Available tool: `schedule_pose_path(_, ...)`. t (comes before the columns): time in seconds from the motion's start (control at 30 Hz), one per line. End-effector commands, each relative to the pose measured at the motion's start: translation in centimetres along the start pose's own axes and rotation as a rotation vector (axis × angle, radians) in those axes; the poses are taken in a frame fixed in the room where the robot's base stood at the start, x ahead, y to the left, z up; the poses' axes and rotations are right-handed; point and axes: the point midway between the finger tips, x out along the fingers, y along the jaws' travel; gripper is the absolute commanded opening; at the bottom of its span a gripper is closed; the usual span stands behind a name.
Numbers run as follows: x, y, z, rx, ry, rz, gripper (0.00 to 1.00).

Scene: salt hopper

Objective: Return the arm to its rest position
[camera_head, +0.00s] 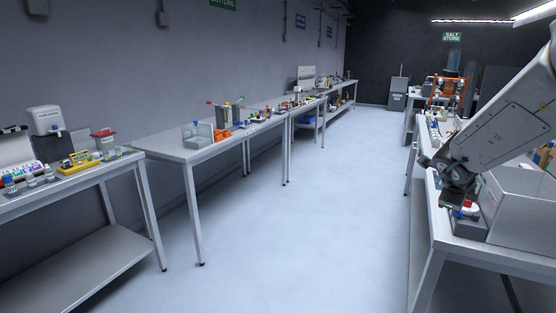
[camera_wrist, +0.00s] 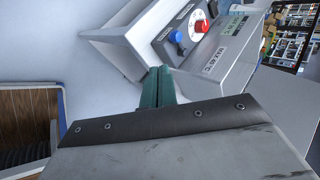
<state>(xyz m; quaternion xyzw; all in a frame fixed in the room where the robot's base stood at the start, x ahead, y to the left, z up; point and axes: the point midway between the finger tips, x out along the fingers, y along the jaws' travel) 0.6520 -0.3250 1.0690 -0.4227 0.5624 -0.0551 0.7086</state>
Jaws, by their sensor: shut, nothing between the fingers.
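My gripper (camera_wrist: 158,88) shows in the wrist view as two green fingers pressed together, with nothing between them. In the head view my arm reaches in from the right, and its end (camera_head: 455,196) hangs low over the right bench, next to a grey box (camera_head: 522,205). In the wrist view a grey control box carries a blue button (camera_wrist: 176,37) and a red knob (camera_wrist: 201,26) beyond the fingertips. The fingers look apart from both. In the head view the arm's end partly hides the controls.
The right bench (camera_head: 478,249) stands close under my arm. Along the left wall stand a near table (camera_head: 80,180) and a longer table (camera_head: 190,150) with small items on them. The pale floor (camera_head: 300,220) between the rows is clear. A wooden slatted thing (camera_wrist: 28,118) is at the wrist view's left.

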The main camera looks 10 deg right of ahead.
Motion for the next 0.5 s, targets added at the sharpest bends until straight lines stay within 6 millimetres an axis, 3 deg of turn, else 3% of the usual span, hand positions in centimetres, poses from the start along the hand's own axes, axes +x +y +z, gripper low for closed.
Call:
schedule_pose_path(0.17, -0.2, -1.1, 3.4, -0.118, -0.169, -0.090, 0.00)
schedule_pose_path(0.27, -2.3, -1.1, 6.9, -0.309, -0.351, -0.169, 0.00)
schedule_pose_path(0.37, -6.2, 1.1, 10.8, -0.550, -0.557, -0.220, 0.00)
schedule_pose_path(0.5, -12.5, 7.2, 13.9, -0.918, -0.815, -0.213, 0.00)
